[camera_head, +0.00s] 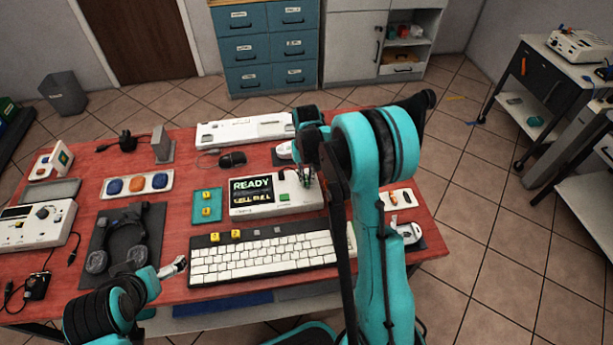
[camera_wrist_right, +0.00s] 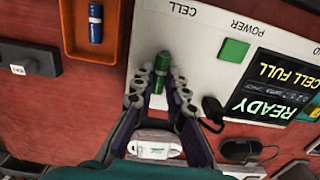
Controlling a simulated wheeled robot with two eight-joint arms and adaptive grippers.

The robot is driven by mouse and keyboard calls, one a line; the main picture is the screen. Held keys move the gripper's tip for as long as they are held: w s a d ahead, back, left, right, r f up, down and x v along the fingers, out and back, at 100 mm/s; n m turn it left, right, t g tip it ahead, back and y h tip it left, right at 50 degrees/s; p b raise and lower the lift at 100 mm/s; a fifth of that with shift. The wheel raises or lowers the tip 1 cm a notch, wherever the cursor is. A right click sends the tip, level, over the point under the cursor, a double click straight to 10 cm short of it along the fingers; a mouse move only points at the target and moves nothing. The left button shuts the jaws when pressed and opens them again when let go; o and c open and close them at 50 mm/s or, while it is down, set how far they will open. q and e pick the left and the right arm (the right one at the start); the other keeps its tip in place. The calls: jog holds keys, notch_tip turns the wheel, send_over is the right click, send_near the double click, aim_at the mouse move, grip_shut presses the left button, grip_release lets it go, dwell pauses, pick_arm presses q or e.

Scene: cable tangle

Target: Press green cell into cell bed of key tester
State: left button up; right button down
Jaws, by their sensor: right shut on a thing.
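The key tester (camera_head: 278,196) is a white box with a black screen reading READY and CELL FULL; it also shows in the right wrist view (camera_wrist_right: 205,70). The green cell (camera_wrist_right: 162,66) shows in the right wrist view, between my right gripper's fingertips, over the tester's CELL end. My right gripper (camera_wrist_right: 161,80) is shut on it. I cannot make out the cell bed under it, nor how deep the cell sits. In the head view my right gripper (camera_head: 307,179) is at the tester's right end. My left gripper (camera_head: 174,267) is left of the keyboard; its jaw state is unclear.
A white keyboard (camera_head: 264,258) lies in front of the tester. A teal pad (camera_head: 207,212) with yellow keys is left of it. A green button (camera_wrist_right: 233,50) is on the tester. A blue cell (camera_wrist_right: 95,22) lies in an orange tray (camera_wrist_right: 72,38). A mouse (camera_head: 232,159) lies behind.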

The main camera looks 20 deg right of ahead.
jog(key=c, duration=1.8)
grip_release()
jog(key=shift+r, duration=0.1)
jog(key=shift+r+p, duration=1.05)
jog(key=shift+r, duration=0.6)
jog(key=o, duration=0.5)
jog(key=shift+o, duration=0.2)
jog(key=shift+r, duration=0.15)
